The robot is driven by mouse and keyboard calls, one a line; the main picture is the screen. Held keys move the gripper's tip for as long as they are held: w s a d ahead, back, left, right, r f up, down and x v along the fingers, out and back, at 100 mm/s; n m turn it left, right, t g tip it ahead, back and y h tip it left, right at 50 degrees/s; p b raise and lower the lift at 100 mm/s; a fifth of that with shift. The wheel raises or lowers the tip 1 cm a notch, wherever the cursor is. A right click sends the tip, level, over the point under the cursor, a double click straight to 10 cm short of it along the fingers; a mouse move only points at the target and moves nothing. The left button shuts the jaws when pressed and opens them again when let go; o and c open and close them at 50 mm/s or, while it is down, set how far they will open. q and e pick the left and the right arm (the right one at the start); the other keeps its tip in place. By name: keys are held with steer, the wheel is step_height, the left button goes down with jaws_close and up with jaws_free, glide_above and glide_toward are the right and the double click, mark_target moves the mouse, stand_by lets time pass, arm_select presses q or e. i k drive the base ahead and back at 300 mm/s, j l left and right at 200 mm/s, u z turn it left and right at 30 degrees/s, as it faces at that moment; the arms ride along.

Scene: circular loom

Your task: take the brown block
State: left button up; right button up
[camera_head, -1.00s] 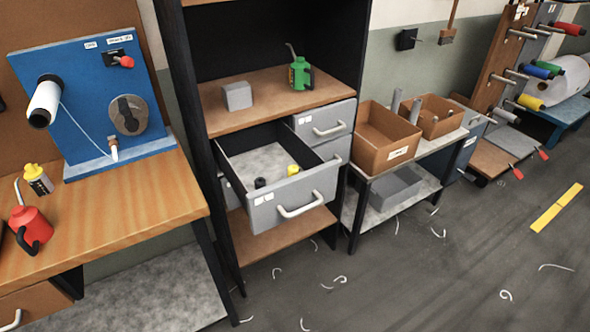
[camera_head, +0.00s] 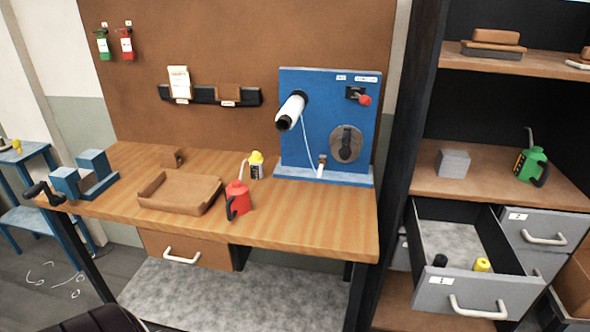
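A small brown block (camera_head: 172,157) stands on the wooden workbench (camera_head: 310,228), toward the back left, between the blue vise and the brown tray. A brown tray (camera_head: 160,204) lies in front of it on the bench. Neither of my grippers shows in the head view.
A blue vise (camera_head: 85,176) is at the bench's left end. A red oil can (camera_head: 238,198), a yellow-capped bottle (camera_head: 257,166) and a blue winding machine (camera_head: 335,125) stand to the right. An open grey drawer (camera_head: 470,290) juts from the shelf unit at right.

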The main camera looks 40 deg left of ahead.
mark_target(167, 157)
steer(key=u, duration=2.1)
steer(key=i+j+z, duration=0.2)
steer(key=i+j, duration=0.05)
steer(key=j, duration=0.05)
